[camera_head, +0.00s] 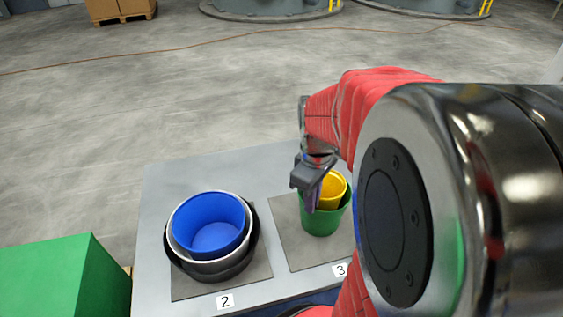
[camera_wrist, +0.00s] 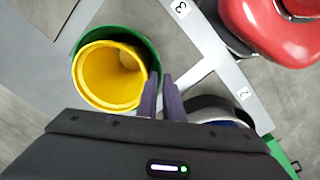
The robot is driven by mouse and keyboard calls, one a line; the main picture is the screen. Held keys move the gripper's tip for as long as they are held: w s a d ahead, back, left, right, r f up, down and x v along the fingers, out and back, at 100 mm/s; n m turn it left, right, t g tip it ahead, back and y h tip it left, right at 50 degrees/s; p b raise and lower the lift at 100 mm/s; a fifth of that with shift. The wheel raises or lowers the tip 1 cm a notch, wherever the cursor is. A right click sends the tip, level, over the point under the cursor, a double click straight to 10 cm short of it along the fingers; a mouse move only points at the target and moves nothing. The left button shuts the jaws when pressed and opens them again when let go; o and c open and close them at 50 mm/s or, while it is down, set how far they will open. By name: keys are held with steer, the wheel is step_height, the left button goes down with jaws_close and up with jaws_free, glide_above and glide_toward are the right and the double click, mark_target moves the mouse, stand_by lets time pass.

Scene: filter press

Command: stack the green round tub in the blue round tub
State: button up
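The green round tub (camera_head: 321,222) stands upright on the pad by label 3, with a yellow tub (camera_head: 331,192) inside it. Both show in the wrist view, the green tub as a rim (camera_wrist: 127,36) around the yellow tub (camera_wrist: 92,78). The blue round tub (camera_head: 212,224) sits inside a white tub, itself in a black tub, on the pad by label 2. My gripper (camera_head: 312,197) points down at the green tub's left rim. In the wrist view its fingers (camera_wrist: 160,82) stand slightly apart at that rim; whether they touch it is unclear.
The grey table (camera_head: 160,190) carries both pads (camera_head: 190,287). A green box (camera_head: 60,280) stands left of the table. My arm covers the table's right side in the head view. Open floor lies behind the table, with a cardboard box (camera_head: 120,10) far back.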

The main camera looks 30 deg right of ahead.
jaws_close()
stand_by(1.6)
steer(key=shift+r, duration=0.1)
step_height(320, 180, up, 10)
stand_by(0.7)
stand_by(0.6)
